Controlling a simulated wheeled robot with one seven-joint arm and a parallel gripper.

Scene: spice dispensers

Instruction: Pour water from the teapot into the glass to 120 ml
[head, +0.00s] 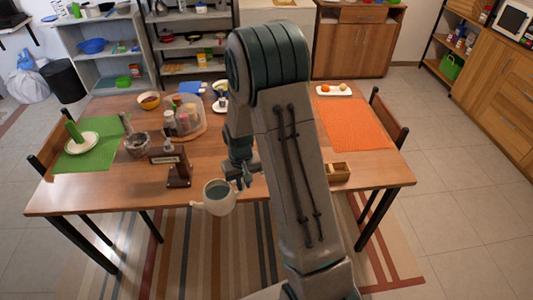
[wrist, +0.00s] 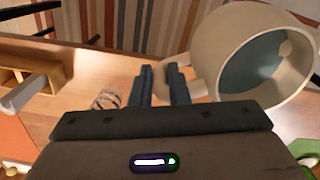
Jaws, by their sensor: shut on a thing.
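A cream teapot (head: 217,198) with bluish-grey water in it hangs at the front edge of the table, its spout to the left in the head view. In the wrist view the teapot (wrist: 210,55) is large at the right, its open top showing the water. My gripper (head: 243,178) is shut on the teapot's handle; its two dark fingers (wrist: 165,72) reach the handle in the wrist view. A small clear, glass-like thing (wrist: 106,98) stands on the table left of the fingers in the wrist view. I cannot make out the glass in the head view, where my arm covers part of the table.
A wooden stand (head: 178,170) is just left of the gripper. A clear-covered tray of spice jars (head: 183,122) and a grey pot (head: 137,146) are farther back. A small wooden box (head: 338,172) lies right of my arm, near an orange mat (head: 352,125). A green mat (head: 70,160) holds a plate.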

